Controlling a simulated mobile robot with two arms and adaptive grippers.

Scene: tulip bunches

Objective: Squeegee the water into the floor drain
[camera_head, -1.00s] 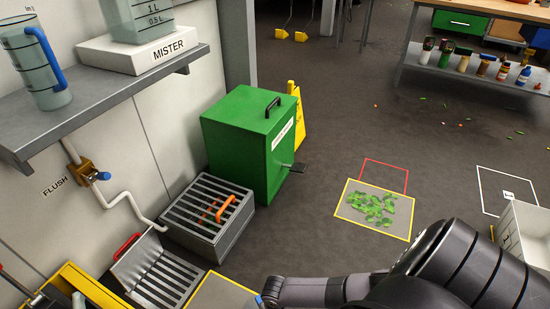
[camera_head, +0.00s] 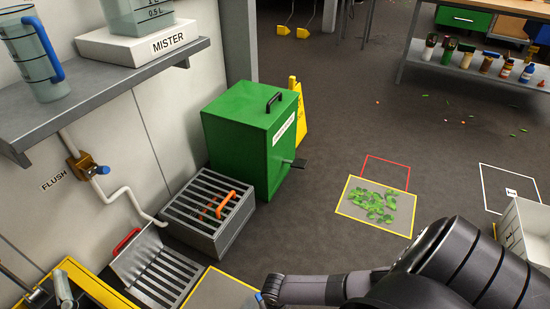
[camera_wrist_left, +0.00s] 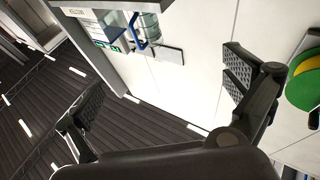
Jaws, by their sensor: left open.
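No squeegee and no water can be made out. A slatted metal grate (camera_head: 178,275) with a red handle lies at the lower left of the head view; I cannot tell whether it is the floor drain. Beside it stands a grated metal box (camera_head: 196,232) with an orange handle on top. My left gripper (camera_wrist_left: 160,90) is open and empty in the left wrist view, with its fingers wide apart. It is outside the head view. My right arm enters the head view at the lower right, but its gripper is not clearly shown.
A green bin (camera_head: 246,145) stands by the wall, with a yellow sign (camera_head: 301,120) behind it. A shelf (camera_head: 110,82) holds pitchers. Green leaf scraps (camera_head: 373,204) lie in a yellow-outlined square. A white crate (camera_head: 525,240) is at right. The central floor is mostly clear.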

